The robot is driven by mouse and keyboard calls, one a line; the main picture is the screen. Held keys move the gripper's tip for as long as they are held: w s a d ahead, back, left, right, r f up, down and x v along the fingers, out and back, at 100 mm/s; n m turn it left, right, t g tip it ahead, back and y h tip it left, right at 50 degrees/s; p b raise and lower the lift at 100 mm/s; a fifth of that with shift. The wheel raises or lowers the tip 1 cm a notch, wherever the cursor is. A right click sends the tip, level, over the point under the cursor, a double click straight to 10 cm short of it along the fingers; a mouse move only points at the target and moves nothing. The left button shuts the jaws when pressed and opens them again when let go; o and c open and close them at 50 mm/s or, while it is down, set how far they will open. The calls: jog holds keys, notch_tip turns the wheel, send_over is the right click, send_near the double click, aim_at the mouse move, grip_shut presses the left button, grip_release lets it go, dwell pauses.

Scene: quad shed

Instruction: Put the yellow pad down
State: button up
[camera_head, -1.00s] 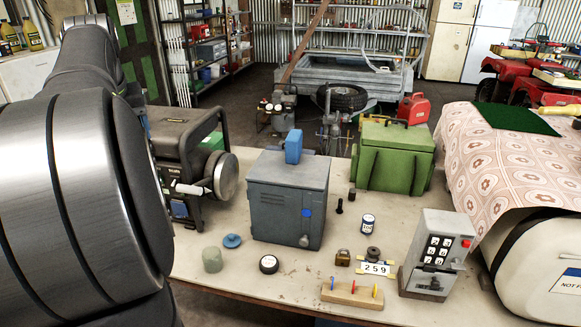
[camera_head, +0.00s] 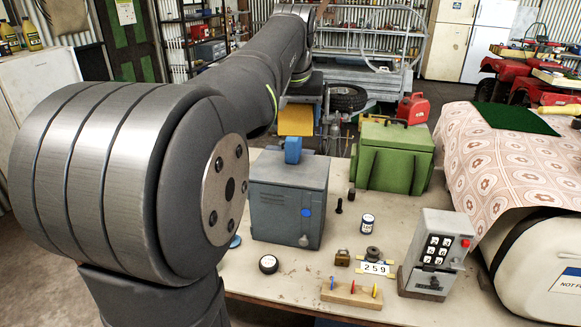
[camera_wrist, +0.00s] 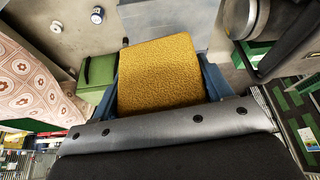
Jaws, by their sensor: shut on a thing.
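The yellow pad (camera_wrist: 158,70) is a textured, roughly square block, held between the blue fingers of my gripper (camera_wrist: 162,82) in the wrist view. In the head view the yellow pad (camera_head: 295,122) hangs under my gripper (camera_head: 301,104), beyond the grey cabinet with the blue block on top. My gripper is shut on it. The pad appears held up clear of the table. Its underside and the contact at the far finger are hidden.
The workbench (camera_head: 330,275) holds a grey cabinet (camera_head: 285,205), a green case (camera_head: 393,157), a keypad box (camera_head: 437,255) and several small items. A red can (camera_head: 413,109) stands behind. Bare bench lies between the small items. My arm hides the bench's left part.

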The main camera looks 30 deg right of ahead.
jog(key=s+d+m, duration=0.2)
jog(key=s+d, duration=0.4)
jog(key=d, duration=0.1)
send_near(298, 175)
jog(key=shift+w+d, duration=0.45)
jog(key=shift+w, duration=0.35)
jog(key=shift+w+f, duration=0.1)
jog(key=shift+f, duration=1.9)
jog(key=shift+f, duration=0.2)
jog(key=o, duration=0.9)
jog(key=shift+o, duration=0.2)
jog(key=shift+r, duration=0.15)
